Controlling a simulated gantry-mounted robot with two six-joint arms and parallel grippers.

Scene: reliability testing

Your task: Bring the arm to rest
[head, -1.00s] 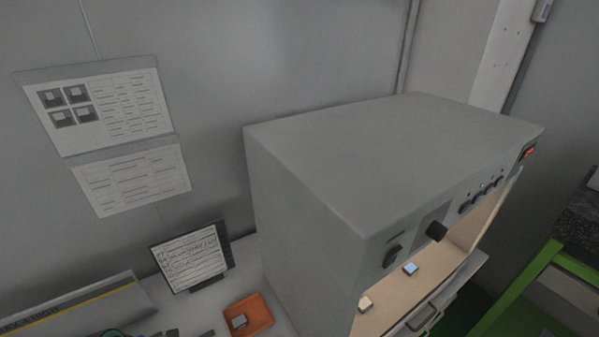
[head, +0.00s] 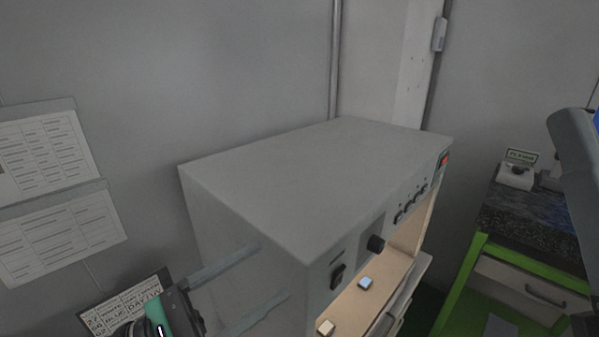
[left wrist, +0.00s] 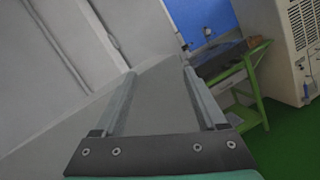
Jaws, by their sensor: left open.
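My left gripper (head: 248,284) is at the bottom left of the head view, in front of the left side of a large grey test cabinet (head: 310,185). Its two long fingers are spread apart and empty, pointing right. In the left wrist view the open fingers (left wrist: 160,95) reach forward with the grey cabinet surface between and beyond them. I cannot tell the exact gap between the fingers and the cabinet. Part of my right arm may be the grey form at the right edge of the head view; its gripper is not in view.
The cabinet's open front holds a blue-topped block (head: 366,283) and a pale block (head: 326,327). A green-framed bench (head: 470,270) stands at the right. Paper sheets (head: 60,240) hang on the wall.

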